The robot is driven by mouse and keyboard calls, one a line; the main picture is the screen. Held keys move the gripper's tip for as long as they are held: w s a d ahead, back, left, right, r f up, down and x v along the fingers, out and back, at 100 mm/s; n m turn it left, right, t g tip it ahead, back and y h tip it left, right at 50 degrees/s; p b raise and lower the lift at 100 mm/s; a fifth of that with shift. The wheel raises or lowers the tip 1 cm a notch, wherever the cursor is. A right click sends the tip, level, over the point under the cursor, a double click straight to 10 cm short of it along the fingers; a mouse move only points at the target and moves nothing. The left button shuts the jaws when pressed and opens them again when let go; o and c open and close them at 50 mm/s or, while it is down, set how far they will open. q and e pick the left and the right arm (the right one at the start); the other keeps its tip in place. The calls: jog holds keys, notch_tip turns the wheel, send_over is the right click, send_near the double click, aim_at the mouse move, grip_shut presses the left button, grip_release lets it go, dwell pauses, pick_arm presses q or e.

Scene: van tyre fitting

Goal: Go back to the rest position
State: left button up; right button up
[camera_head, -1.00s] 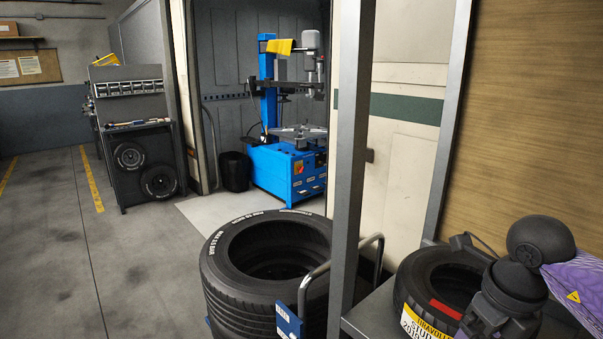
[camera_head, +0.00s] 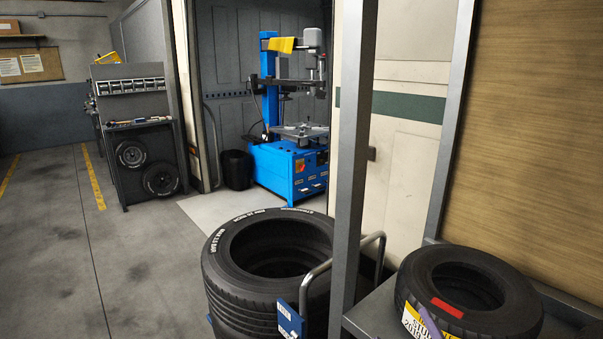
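No gripper shows clearly in the head view. Nothing is seen touching this tyre's upper side. Both hands are out of the picture, so what they hold is hidden.
A stack of tyres (camera_head: 232,285) with a metal handle (camera_head: 318,270) stands at bottom centre. A grey post (camera_head: 350,150) rises beside it. A blue tyre machine (camera_head: 285,165) stands behind. A tool rack (camera_head: 133,135) is at left. The floor at left is clear.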

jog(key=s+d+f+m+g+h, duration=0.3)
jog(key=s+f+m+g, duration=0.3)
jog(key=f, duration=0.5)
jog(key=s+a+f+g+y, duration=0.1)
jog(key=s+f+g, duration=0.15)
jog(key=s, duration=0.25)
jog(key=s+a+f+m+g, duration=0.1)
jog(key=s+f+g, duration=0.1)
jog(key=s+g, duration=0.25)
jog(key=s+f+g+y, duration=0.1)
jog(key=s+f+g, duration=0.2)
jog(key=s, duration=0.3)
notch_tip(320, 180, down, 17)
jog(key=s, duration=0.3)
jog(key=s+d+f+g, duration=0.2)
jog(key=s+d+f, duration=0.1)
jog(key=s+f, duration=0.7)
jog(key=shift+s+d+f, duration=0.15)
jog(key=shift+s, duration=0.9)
